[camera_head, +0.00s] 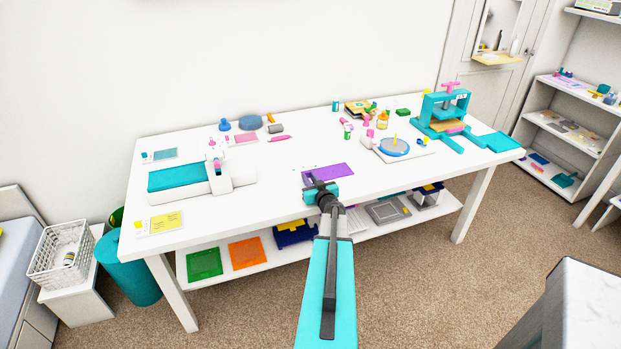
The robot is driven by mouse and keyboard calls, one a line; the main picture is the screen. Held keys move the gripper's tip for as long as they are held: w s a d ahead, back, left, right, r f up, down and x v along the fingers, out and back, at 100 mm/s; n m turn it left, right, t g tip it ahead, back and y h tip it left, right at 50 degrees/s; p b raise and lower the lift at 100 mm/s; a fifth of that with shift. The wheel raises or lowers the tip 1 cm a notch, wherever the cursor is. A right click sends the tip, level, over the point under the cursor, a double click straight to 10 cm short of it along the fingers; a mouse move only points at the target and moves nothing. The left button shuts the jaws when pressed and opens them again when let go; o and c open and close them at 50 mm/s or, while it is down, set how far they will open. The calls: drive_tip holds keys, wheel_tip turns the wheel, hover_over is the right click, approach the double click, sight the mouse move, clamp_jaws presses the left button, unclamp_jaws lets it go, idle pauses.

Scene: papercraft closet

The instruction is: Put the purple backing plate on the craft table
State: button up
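The purple backing plate (336,171) is a flat purple rectangle at the front middle of the white craft table (270,178). It looks flat on or just above the tabletop; I cannot tell if it touches. My gripper (313,181) is at the near left edge of the plate and overlaps it in the picture. The fingers are small and partly hidden by the teal gripper body, so I cannot tell if they are open or shut on the plate.
A teal-and-white machine (190,177) stands to the left on the table. A round blue-topped turntable (394,147) and a teal press (443,113) stand to the right. The lower shelf holds green (204,263) and orange (246,252) sheets. The tabletop left of the plate is mostly clear.

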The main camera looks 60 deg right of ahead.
drive_tip(key=o, duration=0.4)
drive_tip(key=shift+r, duration=0.15)
drive_tip(key=shift+s, duration=0.1)
drive_tip(key=shift+b+v, duration=0.75)
drive_tip(key=shift+v, duration=5.2)
